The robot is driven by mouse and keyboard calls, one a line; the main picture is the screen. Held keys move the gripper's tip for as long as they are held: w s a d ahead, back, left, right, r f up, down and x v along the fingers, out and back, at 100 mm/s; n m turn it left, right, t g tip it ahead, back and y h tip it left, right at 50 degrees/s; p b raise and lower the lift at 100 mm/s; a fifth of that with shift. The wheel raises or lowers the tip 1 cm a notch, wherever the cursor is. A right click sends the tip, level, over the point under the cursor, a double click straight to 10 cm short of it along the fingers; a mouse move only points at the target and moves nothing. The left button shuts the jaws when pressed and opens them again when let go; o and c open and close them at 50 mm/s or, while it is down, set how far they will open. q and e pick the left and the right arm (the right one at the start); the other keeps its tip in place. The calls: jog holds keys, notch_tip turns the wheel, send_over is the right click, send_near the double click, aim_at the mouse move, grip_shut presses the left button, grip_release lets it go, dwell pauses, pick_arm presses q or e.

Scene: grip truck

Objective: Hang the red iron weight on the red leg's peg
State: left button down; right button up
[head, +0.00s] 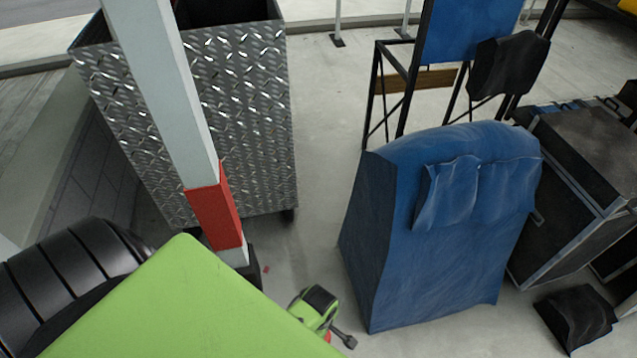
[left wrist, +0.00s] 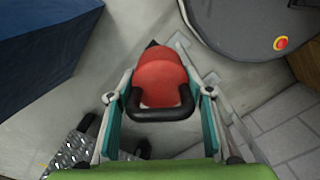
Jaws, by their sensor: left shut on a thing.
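The red iron weight (left wrist: 160,76) is in the left wrist view, with a rounded red body and a black handle loop. My left gripper (left wrist: 160,112) is shut on it at the handle, with a teal finger on each side. In the head view, the leg is a pale grey post with a red band (head: 214,213) near its lower end. I cannot make out a peg on it. A small green and black part (head: 315,305) with a bit of red below it shows to the right of the leg; I cannot tell whether it is my gripper. My right gripper is not in view.
A diamond-plate metal bin (head: 245,110) stands close behind the leg. A blue covered block (head: 430,240) stands to the right, with black cases (head: 585,160) beyond it. Bare floor (head: 320,180) lies between the bin and the block.

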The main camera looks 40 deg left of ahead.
pick_arm(q)
jog(key=shift+w+f+b, duration=0.1)
jog(key=shift+f+b, duration=1.2)
jog(key=shift+b, duration=0.15)
jog(key=shift+f+b, duration=0.4)
jog(key=shift+f, duration=0.4)
jog(key=shift+f, duration=0.3)
jog(key=c, duration=1.1)
grip_release()
jog(key=shift+o, duration=0.7)
jog(key=shift+s+f, duration=0.15)
jog(key=shift+s, duration=0.05)
notch_tip(320, 180, up, 12)
jog(key=shift+w+r, duration=0.1)
